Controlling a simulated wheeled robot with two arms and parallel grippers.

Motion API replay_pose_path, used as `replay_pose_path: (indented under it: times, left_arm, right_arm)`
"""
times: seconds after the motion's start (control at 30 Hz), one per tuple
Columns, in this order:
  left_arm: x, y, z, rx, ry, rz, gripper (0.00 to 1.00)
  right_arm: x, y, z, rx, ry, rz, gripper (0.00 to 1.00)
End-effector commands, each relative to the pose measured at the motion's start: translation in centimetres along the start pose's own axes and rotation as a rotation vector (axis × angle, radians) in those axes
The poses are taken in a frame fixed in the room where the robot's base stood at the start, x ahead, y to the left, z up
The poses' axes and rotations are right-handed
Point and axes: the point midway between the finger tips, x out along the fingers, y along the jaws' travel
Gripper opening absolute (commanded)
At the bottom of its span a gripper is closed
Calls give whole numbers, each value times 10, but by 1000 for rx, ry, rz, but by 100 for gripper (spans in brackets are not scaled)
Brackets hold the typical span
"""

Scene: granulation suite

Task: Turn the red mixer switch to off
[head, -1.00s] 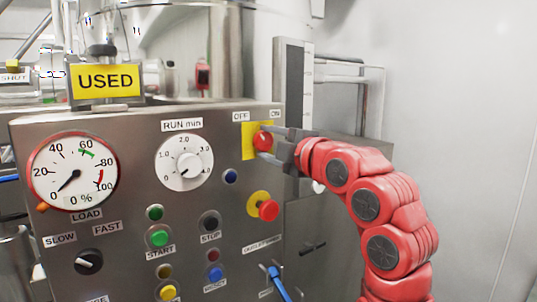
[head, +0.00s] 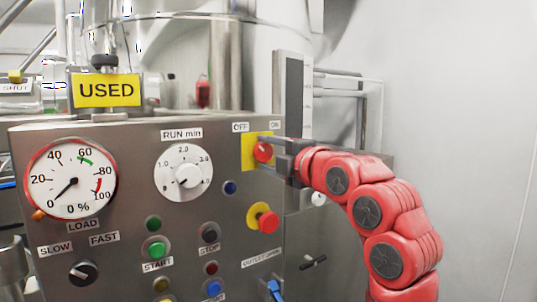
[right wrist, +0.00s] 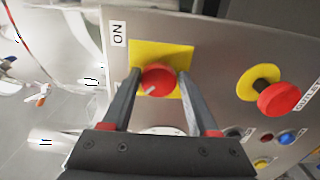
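The red mixer switch (head: 263,152) is a round red knob on a yellow plate, at the panel's upper right under the OFF and ON labels. My right gripper (head: 277,153) reaches it from the right, one finger above and one below. In the right wrist view the red knob (right wrist: 158,79) sits between the fingertips of my right gripper (right wrist: 159,76), which lie tight along its two sides. Its white mark points to the lower left there, which is the OFF side on the panel. My left gripper is not in view.
A red stop button (head: 268,222) on a yellow ring sticks out below the switch. The panel also has a load gauge (head: 72,180), a timer dial (head: 183,173) and several push buttons. A yellow USED sign (head: 106,91) stands above. The white wall at right is clear.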

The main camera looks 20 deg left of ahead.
Motion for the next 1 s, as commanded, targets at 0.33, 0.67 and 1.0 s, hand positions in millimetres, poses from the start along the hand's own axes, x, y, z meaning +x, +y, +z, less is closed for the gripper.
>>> replay_pose_path:
  times: [0.33,0.67,1.0]
  left_arm:
    - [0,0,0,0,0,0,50]
    - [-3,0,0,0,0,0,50]
    - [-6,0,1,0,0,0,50]
  right_arm:
    - [0,1,0,1,-1,2,84]
    - [-29,1,1,-2,-4,8,84]
    - [-119,1,2,-3,-7,7,84]
